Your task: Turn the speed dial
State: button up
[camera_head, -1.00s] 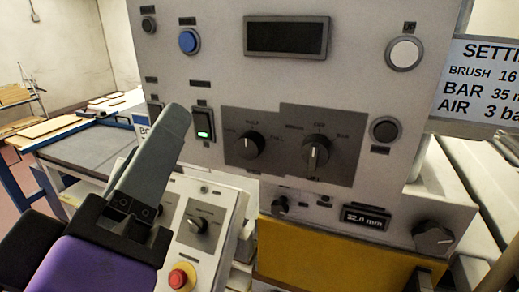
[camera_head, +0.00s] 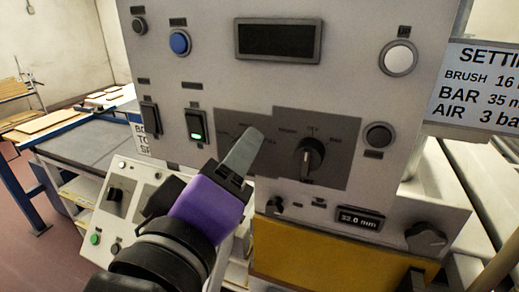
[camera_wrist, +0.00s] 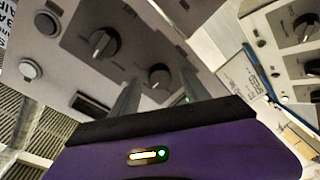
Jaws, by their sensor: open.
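The grey machine panel has two black dials side by side. The right one (camera_head: 309,157) is clear in the head view; the left one is hidden there behind my gripper (camera_head: 246,150). In the wrist view the left dial (camera_wrist: 158,76) shows between my two spread fingers, and the right dial (camera_wrist: 103,43) lies outside them. My gripper is open, with its fingertips close to the panel. I cannot tell whether they touch the dial. The dial labels are too small to read surely, so I cannot tell which is the speed dial.
A green-lit switch (camera_head: 196,126) is just left of my fingers. A small control box (camera_head: 113,193) with knobs stands lower left. A display reading about 32.0 mm (camera_head: 360,218) and a large knob (camera_head: 426,238) are lower right. A settings sign (camera_head: 478,85) hangs at right.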

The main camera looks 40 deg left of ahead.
jog(key=shift+w+a, duration=0.1)
jog(key=shift+w, duration=0.15)
grip_shut()
